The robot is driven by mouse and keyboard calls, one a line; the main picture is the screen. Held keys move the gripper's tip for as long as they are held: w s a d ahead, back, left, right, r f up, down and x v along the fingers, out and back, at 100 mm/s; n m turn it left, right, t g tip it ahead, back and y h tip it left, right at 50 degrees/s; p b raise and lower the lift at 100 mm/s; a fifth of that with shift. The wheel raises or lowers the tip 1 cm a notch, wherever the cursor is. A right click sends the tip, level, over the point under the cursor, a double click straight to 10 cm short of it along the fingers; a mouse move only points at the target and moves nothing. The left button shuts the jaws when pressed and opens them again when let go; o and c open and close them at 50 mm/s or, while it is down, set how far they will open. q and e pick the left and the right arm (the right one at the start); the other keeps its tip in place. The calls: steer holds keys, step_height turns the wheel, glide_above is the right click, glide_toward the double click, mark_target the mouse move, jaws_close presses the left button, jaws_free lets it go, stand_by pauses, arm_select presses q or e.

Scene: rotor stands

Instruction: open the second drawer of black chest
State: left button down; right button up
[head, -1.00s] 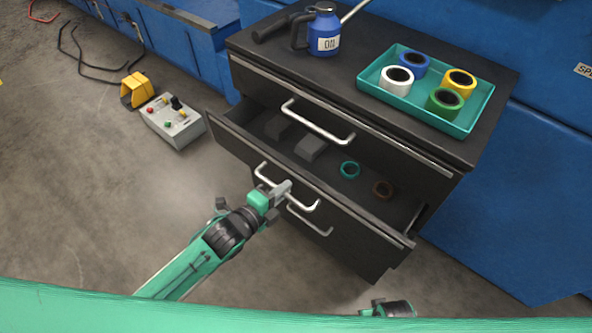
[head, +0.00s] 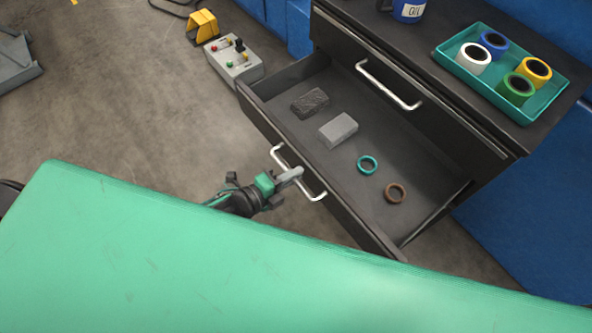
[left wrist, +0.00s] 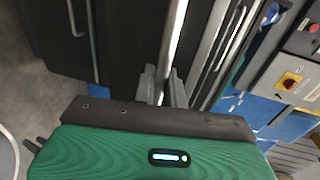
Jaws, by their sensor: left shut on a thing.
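The black chest (head: 440,128) stands at the right in the head view. Its second drawer (head: 410,165) is pulled well out, with its inside showing. My left gripper (head: 294,175) is shut on the silver bar handle (head: 312,193) of that drawer. In the left wrist view the handle (left wrist: 172,45) runs between the two fingers (left wrist: 163,88). The top drawer, with its own silver handle (head: 390,85), is closed above it. My right gripper does not show in the head view.
Inside the drawer lie a dark block (head: 309,103), a grey block (head: 338,129), a teal ring (head: 367,165) and a brown ring (head: 396,193). A teal tray (head: 540,107) with several tape rolls sits on top. A control box (head: 234,62) and yellow pedal (head: 201,26) stand on the floor left.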

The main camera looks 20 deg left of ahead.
arm_select(q)
steer(key=shift+s, duration=0.1)
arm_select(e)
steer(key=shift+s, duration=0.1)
arm_select(q)
steer(key=c, duration=1.6)
jaws_free()
steer(key=shift+o, duration=0.2)
steer(key=shift+a, duration=0.1)
